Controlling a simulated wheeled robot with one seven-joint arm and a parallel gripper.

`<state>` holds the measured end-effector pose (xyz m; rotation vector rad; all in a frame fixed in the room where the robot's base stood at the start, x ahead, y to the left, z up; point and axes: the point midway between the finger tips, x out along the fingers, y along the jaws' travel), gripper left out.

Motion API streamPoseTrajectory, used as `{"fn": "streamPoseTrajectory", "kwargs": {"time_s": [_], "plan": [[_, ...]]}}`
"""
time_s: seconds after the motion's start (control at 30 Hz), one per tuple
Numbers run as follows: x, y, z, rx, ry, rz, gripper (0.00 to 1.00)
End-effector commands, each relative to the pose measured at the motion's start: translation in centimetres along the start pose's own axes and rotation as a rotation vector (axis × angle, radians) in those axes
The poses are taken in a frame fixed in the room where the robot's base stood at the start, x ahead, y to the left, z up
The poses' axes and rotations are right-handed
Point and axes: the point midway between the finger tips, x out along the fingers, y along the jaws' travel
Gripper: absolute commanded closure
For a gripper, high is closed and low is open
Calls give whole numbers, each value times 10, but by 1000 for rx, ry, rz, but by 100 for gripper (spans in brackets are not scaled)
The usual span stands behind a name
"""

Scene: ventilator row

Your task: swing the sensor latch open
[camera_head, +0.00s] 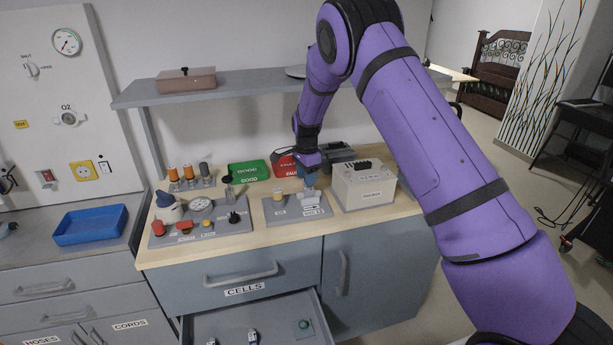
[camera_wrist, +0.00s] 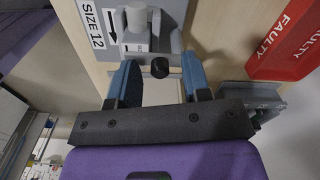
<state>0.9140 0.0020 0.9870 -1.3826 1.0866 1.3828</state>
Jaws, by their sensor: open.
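The sensor latch fixture (camera_head: 311,196) is a small light-grey block on a grey plate on the wooden worktop. In the wrist view a grey bracket (camera_wrist: 172,42) with a round post and a black round knob (camera_wrist: 160,67) shows in front of my jaws. My gripper (camera_head: 310,178) points down just behind the fixture. In the wrist view its two blue fingers (camera_wrist: 160,75) stand apart, with the black knob between them. I cannot tell whether either finger touches the knob or bracket. A label reading "SIZE 12" (camera_wrist: 97,22) lies beside the bracket.
A red "FAULTY" tray (camera_head: 285,164) and a green "GOOD" tray (camera_head: 248,171) stand behind. A cream box (camera_head: 364,187) stands close to the right. A panel with gauge and knobs (camera_head: 202,225) is at left. The "CELLS" drawer (camera_head: 262,317) below is open. A shelf (camera_head: 240,84) hangs above.

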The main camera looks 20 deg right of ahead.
Motion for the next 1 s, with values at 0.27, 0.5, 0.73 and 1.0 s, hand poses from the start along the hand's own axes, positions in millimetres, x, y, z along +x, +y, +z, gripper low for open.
{"fn": "streamPoseTrajectory", "kwargs": {"time_s": [0.27,0.5,0.73,1.0], "plan": [[0,0,0,0,0,0,86],[0,0,0,-3,0,0,100],[-1,0,-2,-55,1,0,100],[-1,1,-5,-234,0,-1,100]]}}
